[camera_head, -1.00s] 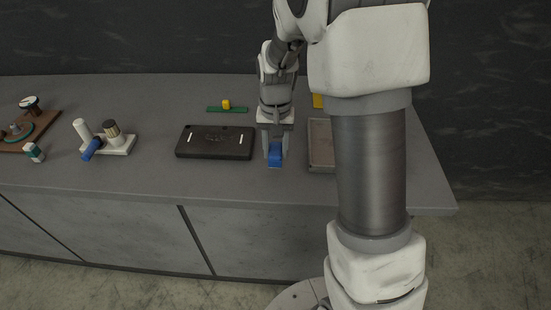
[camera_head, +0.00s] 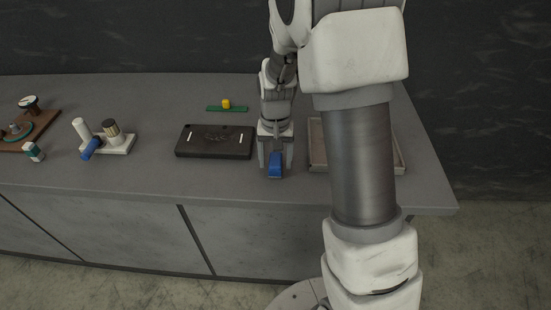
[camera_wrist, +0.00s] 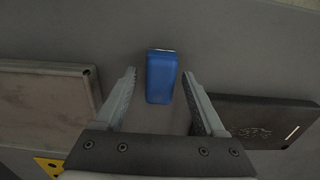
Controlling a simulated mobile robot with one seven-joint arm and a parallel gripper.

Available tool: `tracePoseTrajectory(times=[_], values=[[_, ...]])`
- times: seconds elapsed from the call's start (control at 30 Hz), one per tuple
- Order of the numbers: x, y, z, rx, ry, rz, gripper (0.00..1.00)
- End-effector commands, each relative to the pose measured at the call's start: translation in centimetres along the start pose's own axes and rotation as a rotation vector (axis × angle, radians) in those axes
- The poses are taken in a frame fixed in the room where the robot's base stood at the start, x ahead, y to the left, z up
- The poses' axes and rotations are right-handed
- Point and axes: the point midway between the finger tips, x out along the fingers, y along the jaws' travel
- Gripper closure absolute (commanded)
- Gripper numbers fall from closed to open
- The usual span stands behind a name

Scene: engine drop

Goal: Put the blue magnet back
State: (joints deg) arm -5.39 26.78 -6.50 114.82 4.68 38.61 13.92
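The blue magnet (camera_head: 275,167) is a small blue block near the front of the grey counter, between the black case and the shallow tray. It also shows in the wrist view (camera_wrist: 161,77), with a silvery strip at its far end. My gripper (camera_head: 275,158) is over it. In the wrist view my gripper (camera_wrist: 158,75) is open, with one finger on each side of the magnet and a visible gap on both sides. I cannot tell whether the magnet rests flat on the counter.
The black case (camera_head: 190,148), with dark marks on top, lies left of my gripper. The shallow tray (camera_head: 403,165) is at right, partly behind my arm. A green strip (camera_head: 238,109) with a yellow block (camera_head: 226,103) lies behind. A white stand (camera_head: 126,146) is farther left.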

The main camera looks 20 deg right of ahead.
Motion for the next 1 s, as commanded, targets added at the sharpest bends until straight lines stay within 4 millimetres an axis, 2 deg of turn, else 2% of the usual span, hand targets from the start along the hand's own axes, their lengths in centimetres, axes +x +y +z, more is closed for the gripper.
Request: tracePoseTrajectory(times=[0.23,0.37,0.47,0.8,1.0], values=[[-0.3,0.0,0.0,0.000,0.001,0.000,0.28],[-1.6,-0.1,-0.1,0.000,0.003,-0.002,0.28],[-3.6,-0.3,-0.1,-0.002,0.006,-0.002,0.28],[-11.9,-0.6,0.1,0.000,0.004,-0.002,0.28],[-15.7,-0.6,0.1,-0.001,0.003,-0.001,0.28]])
